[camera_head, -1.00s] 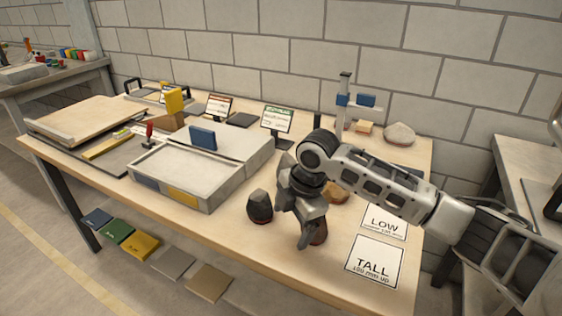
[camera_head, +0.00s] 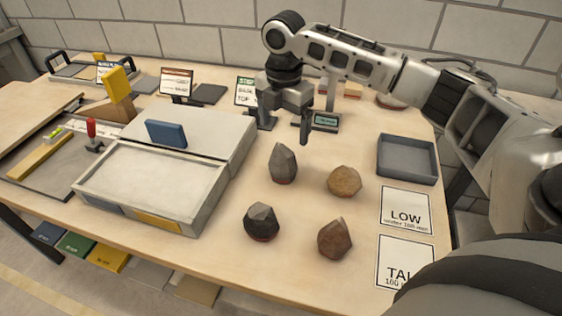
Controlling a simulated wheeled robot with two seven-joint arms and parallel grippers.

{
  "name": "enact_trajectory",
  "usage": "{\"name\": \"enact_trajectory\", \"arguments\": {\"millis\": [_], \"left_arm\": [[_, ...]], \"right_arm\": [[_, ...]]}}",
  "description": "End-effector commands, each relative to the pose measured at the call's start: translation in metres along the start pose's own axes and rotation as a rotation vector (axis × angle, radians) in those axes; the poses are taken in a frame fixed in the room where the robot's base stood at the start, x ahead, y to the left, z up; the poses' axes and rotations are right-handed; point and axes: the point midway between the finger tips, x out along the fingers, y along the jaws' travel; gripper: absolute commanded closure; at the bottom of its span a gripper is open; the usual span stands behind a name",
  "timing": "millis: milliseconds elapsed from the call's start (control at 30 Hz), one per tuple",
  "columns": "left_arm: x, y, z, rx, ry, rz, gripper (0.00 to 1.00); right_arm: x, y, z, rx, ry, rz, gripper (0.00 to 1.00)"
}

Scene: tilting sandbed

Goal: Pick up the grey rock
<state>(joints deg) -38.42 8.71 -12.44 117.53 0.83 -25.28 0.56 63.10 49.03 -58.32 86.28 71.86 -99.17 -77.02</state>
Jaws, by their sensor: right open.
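The grey rock (camera_head: 283,163) stands upright on the wooden table, a pointed grey stone with a reddish base. My right gripper (camera_head: 286,131) is open and empty. It points down and shows just above and behind the grey rock in the picture, apart from it. A dark, near-black rock (camera_head: 261,222) lies in front of the grey one. A tan rock (camera_head: 344,181) lies to its right, and a brown rock (camera_head: 335,239) lies at the front right. My left gripper is not in view.
A sandbed box (camera_head: 150,180) with a blue block (camera_head: 166,133) stands left of the rocks. Right of them are a grey tray (camera_head: 407,158), a LOW card (camera_head: 405,209) and a TALL card (camera_head: 397,262). A small display (camera_head: 325,121) stands behind. Bare table surrounds the rocks.

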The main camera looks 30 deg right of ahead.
Motion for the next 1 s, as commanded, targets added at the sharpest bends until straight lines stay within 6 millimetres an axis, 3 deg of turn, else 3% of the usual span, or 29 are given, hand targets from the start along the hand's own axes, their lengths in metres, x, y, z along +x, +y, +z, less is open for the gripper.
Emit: {"name": "enact_trajectory", "arguments": {"millis": [133,433,700,1000], "left_arm": [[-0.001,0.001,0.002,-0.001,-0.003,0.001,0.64],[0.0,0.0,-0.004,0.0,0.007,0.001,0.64],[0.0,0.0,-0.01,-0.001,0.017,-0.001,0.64],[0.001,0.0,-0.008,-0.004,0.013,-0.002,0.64]], "right_arm": [[0.028,0.0,-0.001,0.0,0.001,-0.002,0.13],[0.051,-0.002,-0.003,-0.001,0.0,-0.002,0.13],[0.089,-0.006,-0.008,0.0,0.001,-0.001,0.13],[0.095,-0.005,-0.008,-0.001,-0.001,0.001,0.13]]}}
